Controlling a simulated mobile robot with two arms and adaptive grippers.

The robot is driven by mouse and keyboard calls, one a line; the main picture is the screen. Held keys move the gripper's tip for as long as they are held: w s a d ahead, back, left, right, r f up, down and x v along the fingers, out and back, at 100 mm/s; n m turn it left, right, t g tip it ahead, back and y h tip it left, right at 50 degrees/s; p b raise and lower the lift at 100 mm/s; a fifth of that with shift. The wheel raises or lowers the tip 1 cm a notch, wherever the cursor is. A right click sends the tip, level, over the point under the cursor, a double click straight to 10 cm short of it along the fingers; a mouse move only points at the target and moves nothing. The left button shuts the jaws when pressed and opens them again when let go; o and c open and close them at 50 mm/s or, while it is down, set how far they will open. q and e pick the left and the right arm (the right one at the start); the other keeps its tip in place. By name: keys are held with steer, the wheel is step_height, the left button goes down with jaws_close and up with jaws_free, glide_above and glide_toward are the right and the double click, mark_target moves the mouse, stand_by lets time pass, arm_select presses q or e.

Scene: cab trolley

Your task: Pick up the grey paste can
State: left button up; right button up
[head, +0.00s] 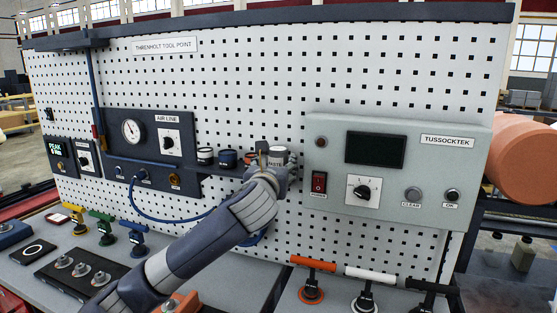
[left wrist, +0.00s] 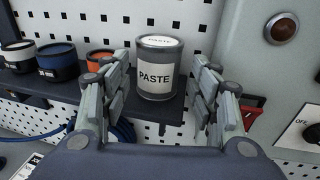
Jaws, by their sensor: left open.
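The grey paste can (left wrist: 157,72) has a white label reading PASTE and stands upright on a dark shelf (left wrist: 160,112) on the pegboard. My left gripper (left wrist: 160,88) is open, with one finger to the left and one to the right of the can, both apart from it in the left wrist view. In the head view my left gripper (head: 277,160) is at the shelf's right end and hides most of the can; part of its label (head: 276,163) shows. My right gripper is not in view.
A white can (head: 205,156), a blue can (head: 227,158) and an orange-topped can (left wrist: 100,60) stand left on the shelf. The grey TUSSOCKTEK panel (head: 400,165) is close on the right. A blue hose (head: 150,212) hangs below the shelf.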

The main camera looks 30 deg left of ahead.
mark_target(276, 161)
arm_select(q)
steer(key=x, duration=0.2)
steer(key=p+x, duration=0.1)
steer(key=shift+w+a+r, duration=0.2)
steer(key=shift+w+a, duration=0.05)
steer(key=shift+w, duration=0.05)
steer(key=shift+w+a+f+p, duration=0.1)
steer(key=shift+w+a+p, duration=0.15)
steer(key=shift+w+p, duration=0.25)
steer(key=shift+w, duration=0.15)
steer(key=c, duration=1)
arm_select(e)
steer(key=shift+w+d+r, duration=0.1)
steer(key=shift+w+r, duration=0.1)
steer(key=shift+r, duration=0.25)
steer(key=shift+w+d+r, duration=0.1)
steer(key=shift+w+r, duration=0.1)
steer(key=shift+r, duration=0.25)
